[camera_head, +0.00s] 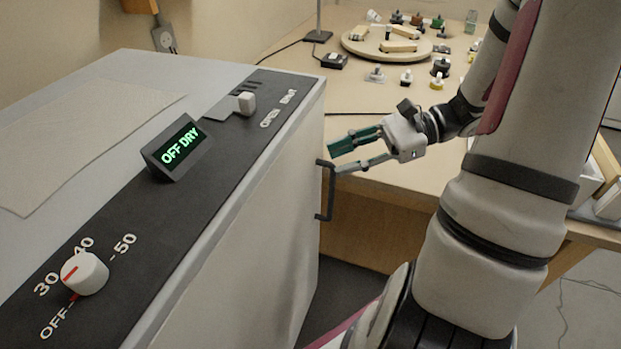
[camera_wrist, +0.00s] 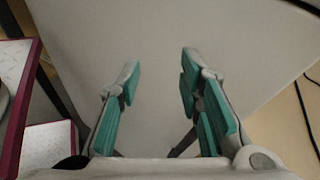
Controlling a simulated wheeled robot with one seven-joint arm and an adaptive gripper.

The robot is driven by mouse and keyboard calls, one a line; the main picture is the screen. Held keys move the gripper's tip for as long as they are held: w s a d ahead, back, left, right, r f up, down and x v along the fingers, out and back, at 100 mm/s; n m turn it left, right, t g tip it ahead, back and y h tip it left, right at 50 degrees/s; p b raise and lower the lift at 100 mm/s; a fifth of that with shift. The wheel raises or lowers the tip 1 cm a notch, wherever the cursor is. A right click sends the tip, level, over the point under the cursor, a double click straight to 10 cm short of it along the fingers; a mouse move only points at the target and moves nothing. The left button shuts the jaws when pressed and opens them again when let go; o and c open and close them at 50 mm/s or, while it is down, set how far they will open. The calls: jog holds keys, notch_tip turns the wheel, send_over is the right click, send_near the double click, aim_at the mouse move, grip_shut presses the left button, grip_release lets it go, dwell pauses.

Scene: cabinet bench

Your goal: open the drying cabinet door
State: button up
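The drying cabinet (camera_head: 110,78) is a large pale box at the left in the head view. Its light grey door (camera_head: 262,235) faces right and looks shut, with no gap visible. A dark bar handle (camera_head: 326,192) stands upright at the door's far edge. My gripper (camera_head: 334,160) is open at the top of the handle, its green-padded fingers pointing at the cabinet. Whether the lower finger touches the handle I cannot tell. In the wrist view the open gripper (camera_wrist: 160,78) has nothing visible between its fingertips, and a pale door surface (camera_wrist: 165,35) lies beyond them.
The cabinet top carries a dial (camera_head: 86,273), a display (camera_head: 177,148) reading "OFF DRY" and a white slider knob (camera_head: 246,102). A wooden bench (camera_head: 360,103) stands behind my gripper, with a round tray (camera_head: 352,46) and several small items. Floor shows below the handle.

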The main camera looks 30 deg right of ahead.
jog(key=w+d+f+m+t+b, duration=0.1)
jog(key=d+f+m+t+b, duration=0.25)
jog(key=f, duration=0.45)
jog(key=d+f+m+t+b, duration=0.3)
jog(key=d+f, duration=0.1)
jog(key=f, duration=0.4)
jog(key=b+x, duration=0.1)
jog(key=x, duration=0.6)
jog(key=shift+w+r, duration=0.35)
jog(key=shift+n, duration=0.25)
grip_shut()
